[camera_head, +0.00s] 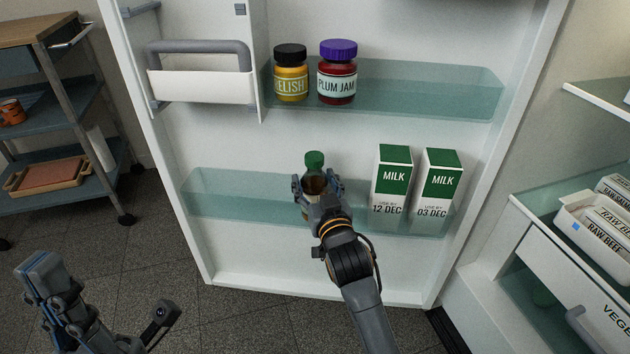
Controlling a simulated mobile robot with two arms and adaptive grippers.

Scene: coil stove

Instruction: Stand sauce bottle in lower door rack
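The sauce bottle (314,160) has a green cap and stands roughly upright at the lower door rack (245,205), left of the milk cartons. My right gripper (318,186) has a finger on each side of the bottle and appears closed on it. The gripper and wrist hide most of the bottle's body, so I cannot tell whether its base touches the rack floor. My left gripper (39,268) is low at the far left, over the floor and away from the door. Its finger gap is not clear.
Two milk cartons (392,182) (438,190) stand in the lower rack's right part. The upper rack (430,92) holds a relish jar (291,75) and a plum jam jar (338,74). The lower rack is free at its left. A cart (50,195) stands at left; fridge shelves (540,215) at right.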

